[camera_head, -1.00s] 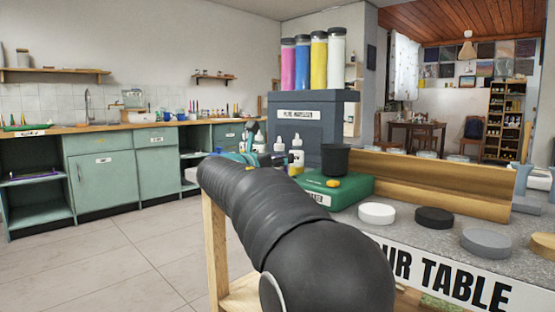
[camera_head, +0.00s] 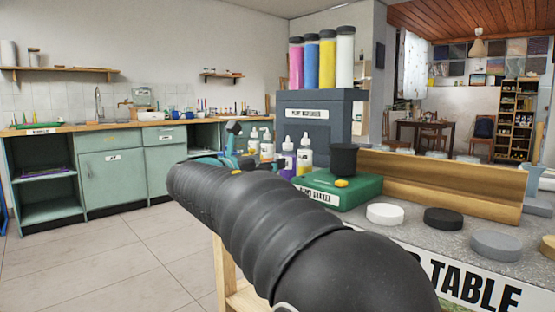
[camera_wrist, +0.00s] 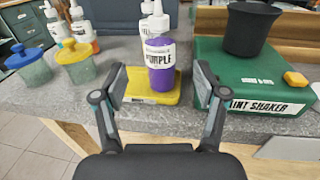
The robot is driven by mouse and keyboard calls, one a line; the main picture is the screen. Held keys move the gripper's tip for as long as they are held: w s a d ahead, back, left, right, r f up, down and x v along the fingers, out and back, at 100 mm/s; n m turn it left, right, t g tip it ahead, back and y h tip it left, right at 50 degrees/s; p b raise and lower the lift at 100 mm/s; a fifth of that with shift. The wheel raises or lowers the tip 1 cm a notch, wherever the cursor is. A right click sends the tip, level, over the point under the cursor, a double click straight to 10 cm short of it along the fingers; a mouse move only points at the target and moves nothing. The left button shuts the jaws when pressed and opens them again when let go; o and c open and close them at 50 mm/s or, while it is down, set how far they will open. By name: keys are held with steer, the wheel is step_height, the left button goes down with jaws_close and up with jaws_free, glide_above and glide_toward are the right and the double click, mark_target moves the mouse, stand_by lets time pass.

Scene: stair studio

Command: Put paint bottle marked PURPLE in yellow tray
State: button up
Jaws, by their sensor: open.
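The paint bottle marked PURPLE (camera_wrist: 160,57) is upright, with a white cap and nozzle, and appears to stand on the yellow tray (camera_wrist: 136,93) in the wrist view. The bottle also shows in the head view (camera_head: 288,160), behind my arm. The tray is hidden in the head view. My gripper (camera_wrist: 161,80) is open and empty. Its two fingers are spread on the left and right, on the near side of the bottle, with a gap to it on both sides. In the head view my arm hides most of the gripper.
A green paint shaker (camera_wrist: 234,85) with a black cup (camera_wrist: 253,30) stands close right of the bottle. Blue-lidded (camera_wrist: 28,62) and yellow-lidded (camera_wrist: 76,64) jars and other dropper bottles stand to the left. Another bottle is partly hidden behind PURPLE. The grey table's front edge is near.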

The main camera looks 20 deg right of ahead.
steer(key=shift+v, duration=1.6)
steer(key=s+d+f+m+g+y, duration=0.1)
steer(key=s+f+m+g+y, duration=0.2)
steer(key=s+f+m+y, duration=1.05)
steer(key=s+a+f+m+y, duration=0.1)
steer(key=s+a+f+m, duration=0.4)
steer(key=s+f, duration=0.3)
steer(key=s+a+f+m+y, duration=0.1)
steer(key=s+a+f+m, duration=0.4)
steer(key=s+f, duration=0.3)
steer(key=shift+s, duration=1.15)
